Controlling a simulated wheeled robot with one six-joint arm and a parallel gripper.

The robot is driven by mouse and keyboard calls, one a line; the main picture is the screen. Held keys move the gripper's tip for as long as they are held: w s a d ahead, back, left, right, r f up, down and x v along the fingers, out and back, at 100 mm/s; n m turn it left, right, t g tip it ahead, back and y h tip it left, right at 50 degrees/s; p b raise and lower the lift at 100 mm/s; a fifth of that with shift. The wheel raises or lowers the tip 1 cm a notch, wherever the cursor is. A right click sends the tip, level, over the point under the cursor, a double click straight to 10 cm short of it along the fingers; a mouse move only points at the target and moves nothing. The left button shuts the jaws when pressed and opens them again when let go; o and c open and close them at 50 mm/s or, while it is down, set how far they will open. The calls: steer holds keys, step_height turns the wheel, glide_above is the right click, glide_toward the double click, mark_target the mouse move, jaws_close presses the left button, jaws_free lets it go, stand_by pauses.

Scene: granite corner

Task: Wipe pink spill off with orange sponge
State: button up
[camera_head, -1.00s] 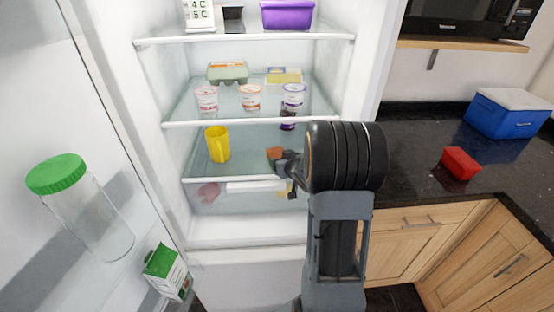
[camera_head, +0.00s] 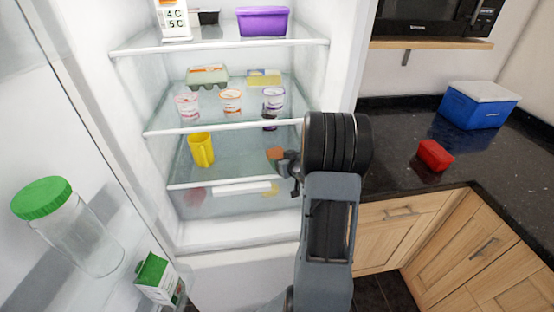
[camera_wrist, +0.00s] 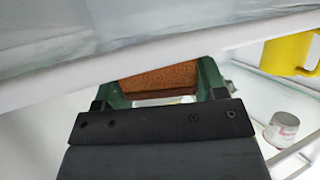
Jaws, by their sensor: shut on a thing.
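My gripper (camera_head: 280,157) is shut on the orange sponge (camera_head: 276,153), at the right side of the lower glass shelf in the open fridge. In the wrist view the sponge (camera_wrist: 158,78) sits between the green fingers (camera_wrist: 160,85), close to the white shelf edge that crosses the picture. Whether the sponge touches the glass is unclear. A blurred pink patch (camera_head: 195,197) shows below the lower shelf's front edge, in the drawer area. I cannot tell whether it is the spill. No clear pink spill shows on the shelf itself.
A yellow mug (camera_head: 201,149) stands left on the lower shelf (camera_head: 235,165). Cups, including one (camera_head: 231,101), stand on the shelf above. The open door with a green-lidded jar (camera_head: 68,225) bounds the left. A red container (camera_head: 435,155) and blue cooler (camera_head: 479,105) stand on the right counter.

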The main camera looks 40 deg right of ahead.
steer(key=shift+s+d+f, duration=0.1)
steer(key=shift+s+d, duration=0.05)
steer(key=shift+d, duration=0.1)
steer(key=shift+a+r, duration=0.1)
steer(key=shift+r, duration=0.2)
steer(key=shift+r+p, duration=1.35)
steer(key=shift+p, duration=0.1)
steer(key=shift+f, duration=0.1)
